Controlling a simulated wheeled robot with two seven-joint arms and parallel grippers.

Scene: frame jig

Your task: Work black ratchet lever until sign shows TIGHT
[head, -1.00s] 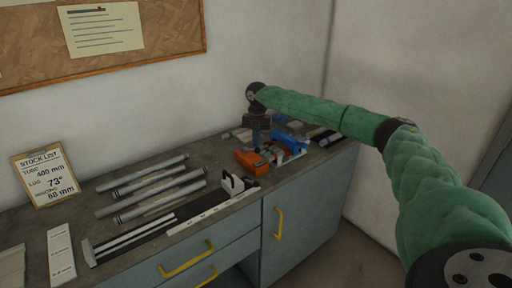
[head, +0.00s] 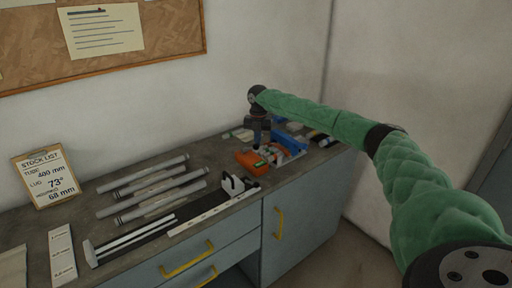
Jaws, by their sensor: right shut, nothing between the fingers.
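My right gripper (head: 257,146) is shut and empty. It points down beside an orange part (head: 250,162) and a blue part (head: 290,142) of a small fixture at the right end of the bench. I cannot tell whether it touches the fixture. I cannot make out the black ratchet lever; it may be hidden by the gripper or too small to tell apart. A small green patch (head: 260,164) shows on the fixture, but I cannot read any word on it. My left gripper is not in view.
Several grey tubes (head: 150,189) lie on the bench. A long black rail with a white block (head: 236,184) runs along the front. A stock list clipboard (head: 46,176) leans at the left. Yellow-handled drawers (head: 187,259) are below.

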